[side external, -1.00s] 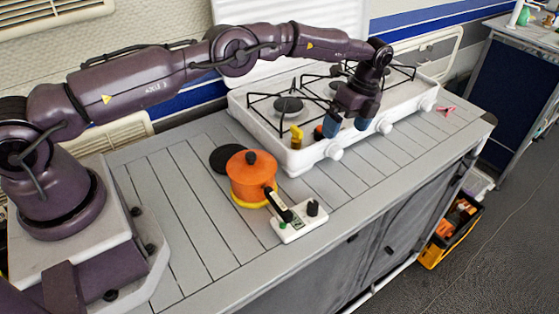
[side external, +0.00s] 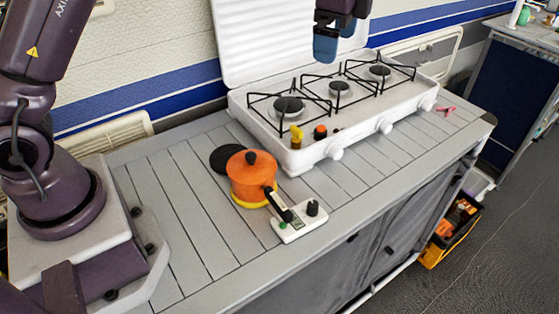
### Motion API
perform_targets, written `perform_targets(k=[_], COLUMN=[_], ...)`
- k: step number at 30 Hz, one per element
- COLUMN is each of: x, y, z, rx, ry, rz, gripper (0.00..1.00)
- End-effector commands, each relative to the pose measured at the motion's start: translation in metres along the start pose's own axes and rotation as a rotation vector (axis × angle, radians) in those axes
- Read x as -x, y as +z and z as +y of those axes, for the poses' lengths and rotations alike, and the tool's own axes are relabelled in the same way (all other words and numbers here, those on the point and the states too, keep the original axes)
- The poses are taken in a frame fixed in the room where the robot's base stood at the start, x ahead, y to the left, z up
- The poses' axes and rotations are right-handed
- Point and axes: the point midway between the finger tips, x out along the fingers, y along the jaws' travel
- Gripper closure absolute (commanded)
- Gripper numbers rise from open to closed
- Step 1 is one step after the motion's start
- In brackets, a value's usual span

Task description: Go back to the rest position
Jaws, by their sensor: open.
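My gripper (side external: 336,42) is at the top edge of the side external view, high above the back of the white stove (side external: 312,150). Its blue fingertips point down and are apart, with nothing seen between them. The upper part of the gripper and much of my arm are cut off by the top of the picture. My gripper touches nothing that I can see.
An orange lidded pot (side external: 250,177) stands on the slatted counter (side external: 180,235), beside a dark round disc (side external: 226,158) and a white device with a black knob (side external: 300,221). Small yellow and orange items (side external: 297,137) sit at the stove's front left.

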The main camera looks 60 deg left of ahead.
Motion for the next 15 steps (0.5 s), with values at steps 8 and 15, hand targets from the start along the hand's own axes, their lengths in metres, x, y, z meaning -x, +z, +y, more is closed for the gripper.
perform_targets(k=[8, 15], x=[0.073, 0.09], y=[0.063, 0.119], z=[0.07, 0.142], rx=[0.343, 0.656], ry=[-0.117, -0.174], rz=[0.1, 0.228], gripper=[0.0, 0.0])
